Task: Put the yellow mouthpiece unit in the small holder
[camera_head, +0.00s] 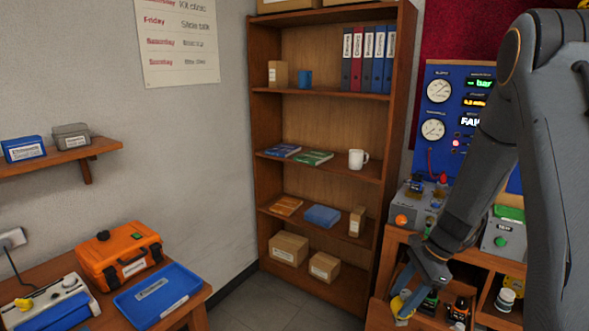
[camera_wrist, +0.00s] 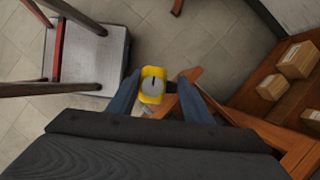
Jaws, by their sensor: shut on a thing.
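My gripper (camera_head: 418,285) is low at the right in the head view, in front of the wooden bench. In the wrist view my gripper (camera_wrist: 156,92) has its two fingers on either side of a yellow unit with a round grey face, which I take for the yellow mouthpiece unit (camera_wrist: 153,82). It is held between the fingertips. In the head view the yellow unit (camera_head: 401,306) shows partly below my gripper. I cannot make out for certain which thing is the small holder.
A wooden bench (camera_head: 452,268) with open compartments stands at the right, below the blue gauge panel (camera_head: 440,115). A tall shelf (camera_head: 262,170) stands at the back. A left table bears an orange case (camera_head: 118,258) and blue tray (camera_head: 158,296). A chair (camera_wrist: 90,62) shows in the wrist view.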

